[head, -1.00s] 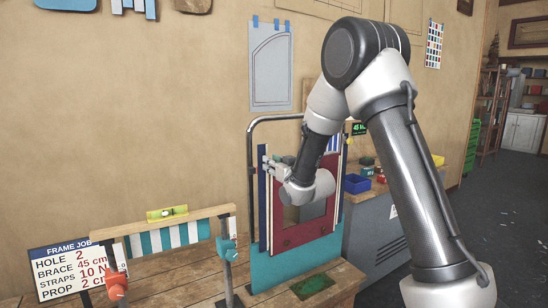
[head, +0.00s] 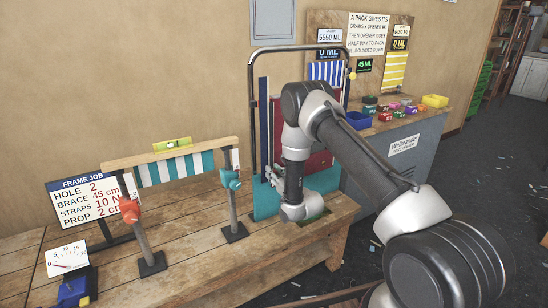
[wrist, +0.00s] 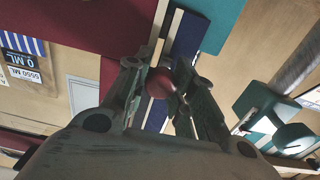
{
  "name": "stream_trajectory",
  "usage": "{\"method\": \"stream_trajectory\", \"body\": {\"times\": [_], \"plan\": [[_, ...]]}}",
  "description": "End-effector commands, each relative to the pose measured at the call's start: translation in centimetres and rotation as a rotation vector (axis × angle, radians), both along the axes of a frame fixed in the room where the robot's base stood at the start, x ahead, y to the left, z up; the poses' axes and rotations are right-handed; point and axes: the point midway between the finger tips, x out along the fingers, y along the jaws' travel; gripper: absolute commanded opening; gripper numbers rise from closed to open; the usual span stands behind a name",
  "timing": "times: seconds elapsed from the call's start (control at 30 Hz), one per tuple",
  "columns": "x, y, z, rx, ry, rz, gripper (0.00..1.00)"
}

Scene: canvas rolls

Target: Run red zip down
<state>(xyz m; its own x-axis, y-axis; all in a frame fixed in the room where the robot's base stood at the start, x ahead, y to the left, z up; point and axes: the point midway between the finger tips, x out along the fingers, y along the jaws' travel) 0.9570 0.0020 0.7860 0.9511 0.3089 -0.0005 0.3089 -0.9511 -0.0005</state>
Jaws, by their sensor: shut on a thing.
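A red round pull (wrist: 160,84) sits between the fingertips of my gripper (wrist: 161,74) in the wrist view. My gripper is shut on it. A pale strip (wrist: 165,35) beside dark blue cloth (wrist: 191,36) runs away from the pull. In the head view my gripper (head: 272,176) is at the lower left part of the hanging canvas, by its blue edge strip (head: 263,110). The canvas has a dark red panel (head: 318,162) and a teal lower part (head: 264,203). My arm hides much of it, and the pull is not clear there.
A metal hoop frame (head: 250,80) stands around the canvas. To the left, a clamped wooden bar (head: 125,158) holds striped cloth above the wooden bench (head: 190,235). A gauge (head: 67,258) stands at front left. A grey cabinet (head: 375,168) with small coloured boxes is at right.

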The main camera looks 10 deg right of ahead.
Motion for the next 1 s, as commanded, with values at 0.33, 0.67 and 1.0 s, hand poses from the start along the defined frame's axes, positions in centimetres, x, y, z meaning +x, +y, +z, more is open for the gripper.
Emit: {"method": "stream_trajectory", "body": {"times": [0.33,0.67,1.0], "plan": [[0.0,0.0,-3.4,0.0,0.001,0.0,0.0],[0.0,0.0,-3.4,0.0,0.0,0.0,0.0],[0.0,0.0,-3.4,0.0,0.0,0.0,0.48]]}}
